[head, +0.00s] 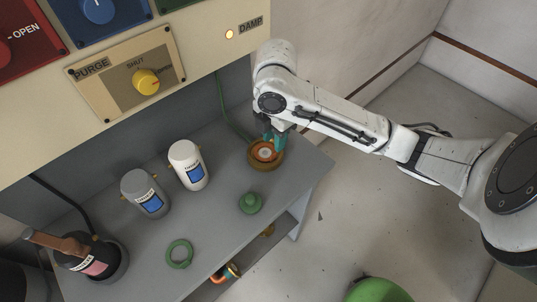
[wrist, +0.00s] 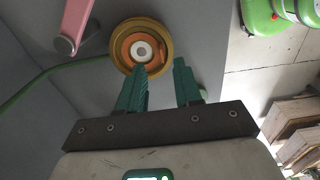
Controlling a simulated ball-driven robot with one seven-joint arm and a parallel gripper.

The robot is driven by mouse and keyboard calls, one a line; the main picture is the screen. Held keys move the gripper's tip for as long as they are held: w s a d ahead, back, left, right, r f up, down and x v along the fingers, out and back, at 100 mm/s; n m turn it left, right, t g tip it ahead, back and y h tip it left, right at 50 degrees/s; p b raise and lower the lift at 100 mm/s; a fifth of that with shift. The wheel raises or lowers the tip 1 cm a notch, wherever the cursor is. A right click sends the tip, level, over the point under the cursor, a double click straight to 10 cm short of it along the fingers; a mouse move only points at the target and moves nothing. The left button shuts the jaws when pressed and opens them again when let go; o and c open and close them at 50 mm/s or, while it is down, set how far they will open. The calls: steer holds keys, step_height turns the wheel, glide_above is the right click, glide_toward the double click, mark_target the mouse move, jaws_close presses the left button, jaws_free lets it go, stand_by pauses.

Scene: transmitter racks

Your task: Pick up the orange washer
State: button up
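The orange washer (wrist: 126,47) is a flat ring with a pale round centre, lying inside a round ochre dish (wrist: 168,42) in the wrist view. In the head view the washer (head: 257,154) and dish (head: 261,167) are near the right end of the grey bench, partly hidden by my gripper. My gripper (wrist: 161,68) has teal fingers spread apart with nothing between them. In the wrist view the left fingertip overlaps the dish's lower edge; the right one is beside the dish. In the head view my gripper (head: 273,139) is over the dish's back; its exact height is unclear.
On the bench (head: 222,228) are a green knobbed piece (head: 250,203), a green ring (head: 179,254), a white bottle (head: 187,164), a grey bottle (head: 143,191) and a dark container (head: 92,262). A panel (head: 121,76) rises behind. A green cable (wrist: 45,75) runs near the dish.

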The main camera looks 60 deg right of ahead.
mark_target(275, 153)
steer(key=shift+s+f+p, duration=0.15)
steer(key=shift+f+p, duration=0.25)
steer(key=shift+f, duration=2.3)
steer(key=shift+c, duration=0.2)
jaws_close()
